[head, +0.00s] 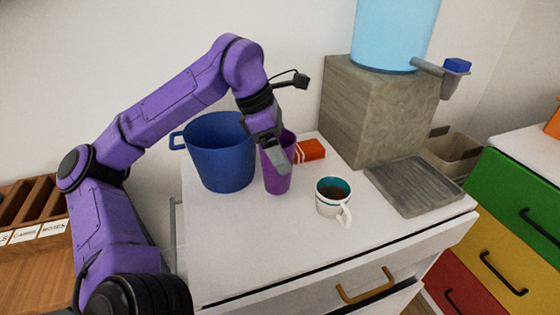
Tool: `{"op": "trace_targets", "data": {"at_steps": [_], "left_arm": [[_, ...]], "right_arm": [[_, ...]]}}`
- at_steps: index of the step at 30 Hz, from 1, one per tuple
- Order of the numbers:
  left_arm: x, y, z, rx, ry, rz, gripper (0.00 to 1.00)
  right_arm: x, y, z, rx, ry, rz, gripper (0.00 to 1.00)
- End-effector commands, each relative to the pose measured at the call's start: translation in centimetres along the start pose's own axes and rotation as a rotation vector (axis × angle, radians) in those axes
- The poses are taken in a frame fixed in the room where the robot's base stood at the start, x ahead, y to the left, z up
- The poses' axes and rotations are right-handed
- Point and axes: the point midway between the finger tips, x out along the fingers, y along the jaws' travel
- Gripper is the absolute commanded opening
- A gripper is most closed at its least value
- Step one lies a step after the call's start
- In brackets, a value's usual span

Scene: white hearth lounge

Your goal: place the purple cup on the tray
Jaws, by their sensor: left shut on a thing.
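The purple cup (277,176) is upright on the white cabinet top, right of the blue pot, or held just above it; I cannot tell which. My left gripper (277,158) is shut on its rim from above and hides part of it. The grey ridged tray (413,186) lies on the right of the cabinet top, in front of the stone-like block. Nothing lies on the tray. My right gripper is not in view.
A white mug (331,200) with dark liquid stands between the purple cup and the tray. A blue pot (222,155) is left of the cup. A red box (311,151) lies behind. A block (378,108) bears a light-blue container (394,32). The front left cabinet top is clear.

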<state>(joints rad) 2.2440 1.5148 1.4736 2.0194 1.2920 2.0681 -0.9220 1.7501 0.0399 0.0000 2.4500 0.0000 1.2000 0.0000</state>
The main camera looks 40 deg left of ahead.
Motion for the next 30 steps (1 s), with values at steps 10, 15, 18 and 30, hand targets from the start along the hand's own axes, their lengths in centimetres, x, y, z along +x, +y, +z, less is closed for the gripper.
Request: {"op": "trace_targets", "data": {"at_steps": [10,15,18,30], "left_arm": [[3.9,0.9,-1.9,0.001,0.001,-0.002,0.51],[3.8,0.9,-1.9,0.001,0.000,-0.001,0.51],[4.0,0.9,-2.0,0.001,0.000,-0.001,0.51],[3.7,0.9,-1.8,0.001,0.000,-0.002,1.00]], "right_arm": [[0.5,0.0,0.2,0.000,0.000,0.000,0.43],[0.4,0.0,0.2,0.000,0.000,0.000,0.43],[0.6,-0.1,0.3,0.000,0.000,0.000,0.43],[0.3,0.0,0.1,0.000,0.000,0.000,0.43]]}}
